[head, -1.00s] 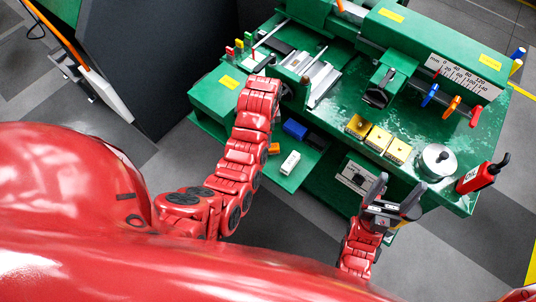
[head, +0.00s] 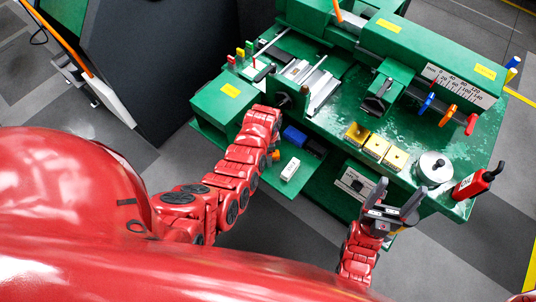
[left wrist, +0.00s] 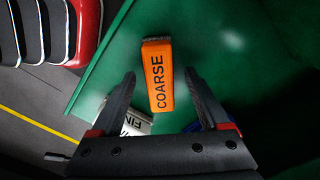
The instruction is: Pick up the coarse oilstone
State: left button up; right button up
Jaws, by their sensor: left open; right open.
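The coarse oilstone is an orange block (left wrist: 158,82) marked COARSE on a green surface in the left wrist view. In the head view a small orange part of it (head: 276,156) shows beside my left arm, which hides the rest. My left gripper (left wrist: 160,78) is open and empty, its fingers on either side of the oilstone in the picture; whether they touch it I cannot tell. The head view hides this gripper behind the arm. My right gripper (head: 400,196) is open and empty, in front of the green bench at lower right.
A white block (head: 290,169), its lettering partly covered in the left wrist view (left wrist: 137,122), and a blue block (head: 294,135) lie close by on the green shelf (head: 311,172). Yellow blocks (head: 376,147), a metal pot (head: 435,168) and a red oil can (head: 470,185) stand on the bench.

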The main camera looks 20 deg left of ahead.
pick_arm(q)
jog(key=shift+f, duration=0.15)
jog(key=shift+c, duration=0.3)
grip_shut()
dwell(0.4)
jog(key=shift+w+r+b, duration=0.1)
jog(key=shift+r+b, duration=0.2)
jog(key=shift+r, duration=0.2)
notch_tip(320, 180, up, 6)
jog(key=shift+f+b, duration=0.1)
jog(key=shift+b, duration=1.05)
jog(key=shift+r+p, duration=0.45)
jog(key=shift+r, duration=1.2)
